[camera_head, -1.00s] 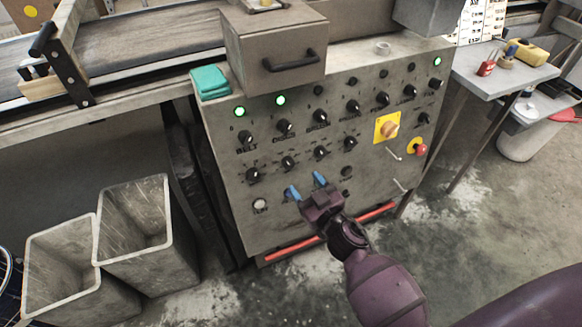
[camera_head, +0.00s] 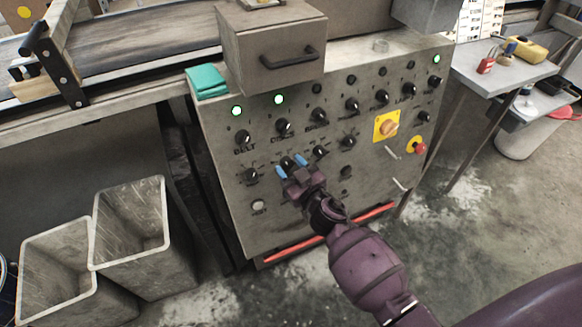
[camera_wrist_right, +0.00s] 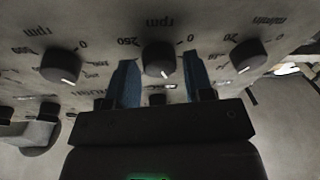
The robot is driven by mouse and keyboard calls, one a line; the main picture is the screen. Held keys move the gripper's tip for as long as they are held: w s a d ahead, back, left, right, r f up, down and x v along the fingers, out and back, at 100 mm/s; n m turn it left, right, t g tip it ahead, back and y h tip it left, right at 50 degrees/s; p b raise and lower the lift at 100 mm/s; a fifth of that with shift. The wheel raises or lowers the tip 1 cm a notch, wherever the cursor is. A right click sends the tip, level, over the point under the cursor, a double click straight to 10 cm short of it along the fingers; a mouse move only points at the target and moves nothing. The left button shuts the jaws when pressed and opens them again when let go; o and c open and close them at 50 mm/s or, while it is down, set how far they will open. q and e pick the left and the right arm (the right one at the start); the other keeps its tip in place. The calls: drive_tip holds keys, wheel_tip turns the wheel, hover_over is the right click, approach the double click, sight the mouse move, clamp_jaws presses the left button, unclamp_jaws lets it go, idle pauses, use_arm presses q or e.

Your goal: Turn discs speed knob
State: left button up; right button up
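The grey control panel (camera_head: 225,190) carries rows of black knobs. The second-column knob in the lower row (camera_head: 287,162), below the DISCS label (camera_head: 283,136), is partly hidden by my right gripper (camera_head: 291,167). The blue fingertips are apart, one on each side of this knob in the picture. In the right wrist view, the black knob (camera_wrist_right: 158,60) with a white pointer line and an upside-down rpm scale shows between the two open fingers (camera_wrist_right: 157,80). I cannot tell whether they touch it. My left gripper is not in view.
Neighbouring knobs sit close on both sides, one left (camera_head: 251,174) and one right (camera_head: 319,151). A yellow-backed switch (camera_head: 386,127) and red button (camera_head: 420,149) are further right. A drawer box (camera_head: 272,50) juts out above. Grey bins (camera_head: 130,235) stand at lower left.

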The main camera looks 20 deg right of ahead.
drive_tip(key=c, duration=0.6)
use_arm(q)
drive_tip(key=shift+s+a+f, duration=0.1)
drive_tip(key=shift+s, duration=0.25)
use_arm(e)
drive_tip(key=shift+r, duration=0.1)
